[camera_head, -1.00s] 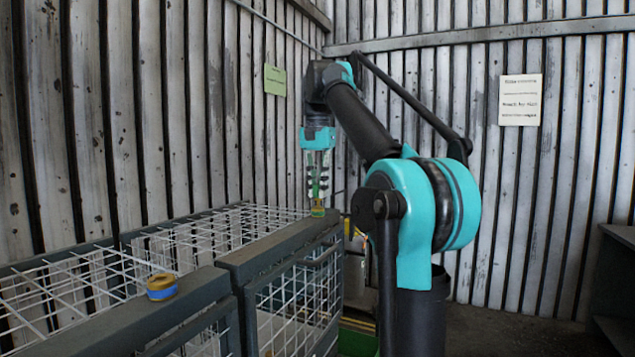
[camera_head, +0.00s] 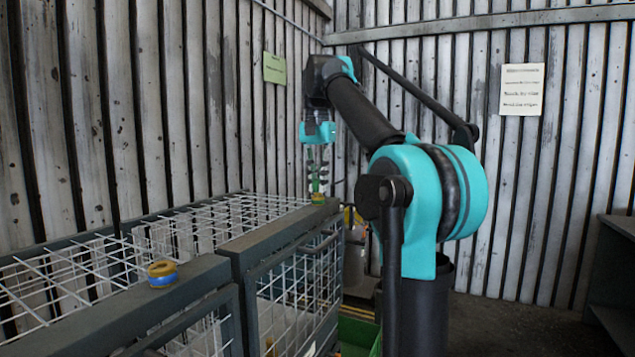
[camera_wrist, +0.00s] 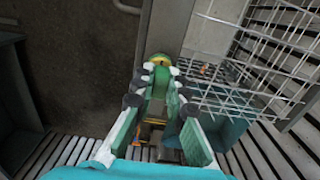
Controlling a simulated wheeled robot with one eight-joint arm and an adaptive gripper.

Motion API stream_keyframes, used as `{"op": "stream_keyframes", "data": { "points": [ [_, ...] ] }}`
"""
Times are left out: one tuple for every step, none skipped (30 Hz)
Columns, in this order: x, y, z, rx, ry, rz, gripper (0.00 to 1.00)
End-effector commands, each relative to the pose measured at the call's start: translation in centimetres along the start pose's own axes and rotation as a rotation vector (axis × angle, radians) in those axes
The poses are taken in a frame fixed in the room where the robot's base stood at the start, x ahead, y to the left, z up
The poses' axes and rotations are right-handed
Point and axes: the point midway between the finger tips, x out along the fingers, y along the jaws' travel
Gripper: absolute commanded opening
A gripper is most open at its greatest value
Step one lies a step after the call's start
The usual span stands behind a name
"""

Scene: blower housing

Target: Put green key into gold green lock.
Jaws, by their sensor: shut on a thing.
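My gripper (camera_head: 317,178) points down over the far end of the cage's top beam. It is shut on the green key (camera_head: 316,183), which stands upright between the fingers. The green key also shows in the wrist view (camera_wrist: 160,82). The gold green lock (camera_head: 318,198) sits on the beam directly below the key. In the wrist view the lock (camera_wrist: 159,60) is at the key's tip, partly hidden by it. The key's lower end meets the top of the lock; I cannot tell how deep it is in.
A gold and blue lock (camera_head: 162,272) sits on the nearer part of the beam. The wire cage (camera_head: 190,226) has an open grid top. A green bin (camera_head: 356,334) stands on the floor beside the cage. Corrugated walls (camera_head: 430,110) close the space behind.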

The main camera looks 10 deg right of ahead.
Motion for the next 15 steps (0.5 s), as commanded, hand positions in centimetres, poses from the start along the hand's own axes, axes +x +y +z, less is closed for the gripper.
{"op": "stream_keyframes", "data": {
  "points": [
    [0.05, 0.00, 0.01, 0.000, 0.000, 0.000, 0.00],
    [0.09, 0.00, 0.01, 0.000, 0.000, 0.000, 0.00],
    [0.13, 0.00, 0.00, 0.000, 0.000, 0.000, 0.00],
    [0.17, 0.00, 0.00, 0.000, 0.000, 0.000, 0.00],
    [0.20, 0.00, 0.00, 0.000, 0.000, 0.000, 0.00],
    [0.20, 0.00, 0.00, 0.000, 0.000, 0.000, 0.00],
    [0.19, 0.00, 0.00, 0.000, 0.000, 0.000, 0.00],
    [0.19, 0.00, 0.00, 0.000, 0.000, 0.000, 0.00],
    [0.19, 0.00, 0.00, 0.000, 0.000, 0.000, 0.00],
    [0.19, 0.00, 0.00, 0.000, 0.000, 0.000, 0.00],
    [0.18, 0.00, 0.00, 0.000, 0.000, 0.000, 0.00],
    [0.18, 0.00, 0.00, 0.000, 0.000, 0.000, 0.00],
    [0.18, 0.00, 0.00, 0.000, 0.000, 0.000, 0.14],
    [0.18, 0.00, 0.00, 0.000, 0.000, 0.000, 0.18],
    [0.18, 0.00, 0.00, 0.000, 0.000, 0.000, 0.23]
  ]
}}
